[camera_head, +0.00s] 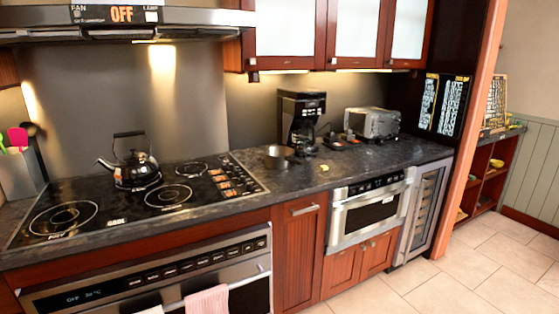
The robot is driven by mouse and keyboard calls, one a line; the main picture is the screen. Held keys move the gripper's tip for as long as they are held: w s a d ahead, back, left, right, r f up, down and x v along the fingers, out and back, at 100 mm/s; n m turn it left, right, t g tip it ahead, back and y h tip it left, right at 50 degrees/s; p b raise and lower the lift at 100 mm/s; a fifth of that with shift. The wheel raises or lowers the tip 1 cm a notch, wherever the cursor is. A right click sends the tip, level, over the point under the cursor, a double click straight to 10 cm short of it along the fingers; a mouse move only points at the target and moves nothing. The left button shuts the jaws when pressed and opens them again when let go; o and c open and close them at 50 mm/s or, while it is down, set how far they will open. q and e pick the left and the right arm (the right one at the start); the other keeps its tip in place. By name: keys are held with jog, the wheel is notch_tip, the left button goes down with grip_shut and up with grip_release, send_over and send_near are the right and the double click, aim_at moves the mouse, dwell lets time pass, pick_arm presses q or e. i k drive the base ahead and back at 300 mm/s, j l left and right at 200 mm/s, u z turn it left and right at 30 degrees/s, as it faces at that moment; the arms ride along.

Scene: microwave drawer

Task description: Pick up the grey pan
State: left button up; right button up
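The grey pan (277,157) is a small, round metal pan with upright walls. It sits on the dark stone counter, to the right of the black cooktop and in front of the coffee maker. What looks like its short dark handle points to the right. Neither of my grippers shows in the head view.
A kettle (134,167) stands on the cooktop (113,217). A coffee maker (302,118) and a toaster (372,122) stand behind and right of the pan. A small yellow-green item (324,168) lies near it. Below are an oven (160,281) and a microwave drawer (368,212). Tiled floor (470,278) is clear at right.

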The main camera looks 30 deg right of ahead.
aim_at(276, 158)
jog(key=i+l, duration=0.25)
jog(key=l, duration=0.25)
jog(key=i+l, duration=0.25)
jog(key=l, duration=0.25)
jog(key=i+l+u, duration=0.1)
jog(key=i+l, duration=0.15)
jog(key=l, duration=0.25)
jog(key=i+l, duration=0.2)
jog(key=l, duration=0.35)
jog(key=i+l, duration=0.25)
jog(key=l, duration=0.25)
jog(key=i+l+u, duration=0.1)
jog(key=i+l, duration=0.15)
jog(key=l, duration=0.25)
jog(key=i+l, duration=0.2)
jog(key=l, duration=0.35)
jog(key=i+l, duration=0.2)
jog(key=l, duration=0.35)
jog(key=u, duration=0.05)
